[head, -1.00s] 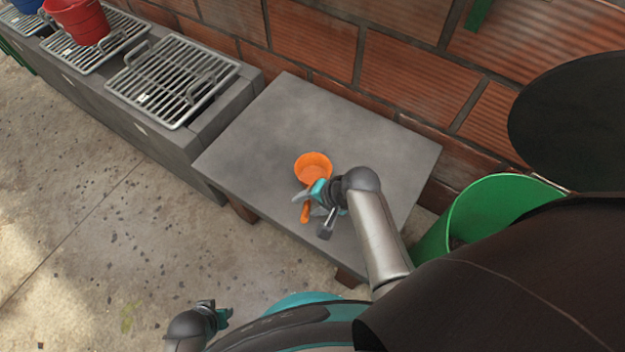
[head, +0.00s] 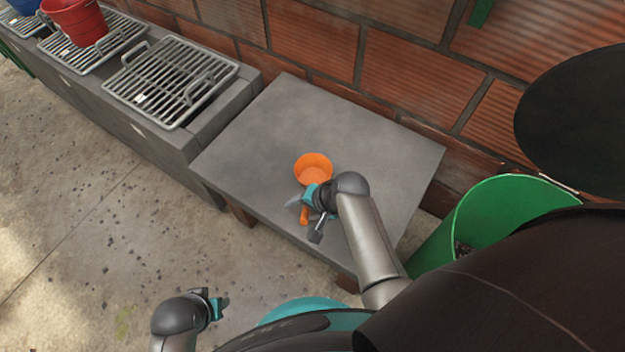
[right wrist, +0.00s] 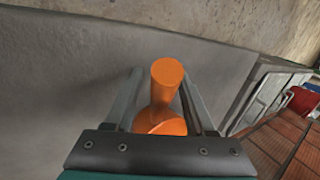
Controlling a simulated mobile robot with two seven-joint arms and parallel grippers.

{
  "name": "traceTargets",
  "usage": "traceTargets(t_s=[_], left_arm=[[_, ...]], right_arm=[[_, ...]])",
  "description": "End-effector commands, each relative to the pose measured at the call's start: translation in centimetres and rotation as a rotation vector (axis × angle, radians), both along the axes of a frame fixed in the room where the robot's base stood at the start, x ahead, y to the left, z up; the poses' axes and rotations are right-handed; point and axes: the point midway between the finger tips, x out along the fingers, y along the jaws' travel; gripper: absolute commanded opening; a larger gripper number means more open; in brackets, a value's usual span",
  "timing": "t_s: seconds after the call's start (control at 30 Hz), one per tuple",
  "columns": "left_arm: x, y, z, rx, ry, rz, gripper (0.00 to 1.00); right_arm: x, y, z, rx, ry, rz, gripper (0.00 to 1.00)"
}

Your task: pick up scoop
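The orange scoop (head: 313,168) lies on the grey slab table (head: 265,125), its bowl toward the wall and its handle toward the table's front edge. My right gripper (head: 305,217) is over the handle, with one finger on each side. In the right wrist view the handle (right wrist: 167,85) stands between the two spread fingers, with a clear gap at the left finger and a narrower one at the right. Part of the scoop is hidden by the gripper. My left gripper (head: 217,303) hangs over the floor at the lower left, away from the scoop; its opening is unclear.
A green bin (head: 440,235) stands at the table's right. A brick wall (head: 410,75) runs behind. At the left is a grey counter with metal grates (head: 172,80) and a red bucket (head: 75,22). The table around the scoop is clear.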

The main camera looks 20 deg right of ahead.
Motion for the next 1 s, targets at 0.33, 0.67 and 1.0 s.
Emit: traceTargets(t_s=[0.33,0.67,1.0], left_arm=[[0.0,0.0,-0.02,0.0,0.0,0.0,0.47],[0.01,0.0,-0.04,0.0,-0.001,0.0,0.47],[0.01,0.0,-0.05,0.0,-0.001,0.0,0.47]], right_arm=[[-0.02,-0.02,-0.01,0.0,0.0,0.0,0.14],[-0.03,-0.03,-0.02,-0.001,0.001,0.0,0.0],[0.03,-0.05,0.03,-0.001,-0.001,0.0,0.0]])
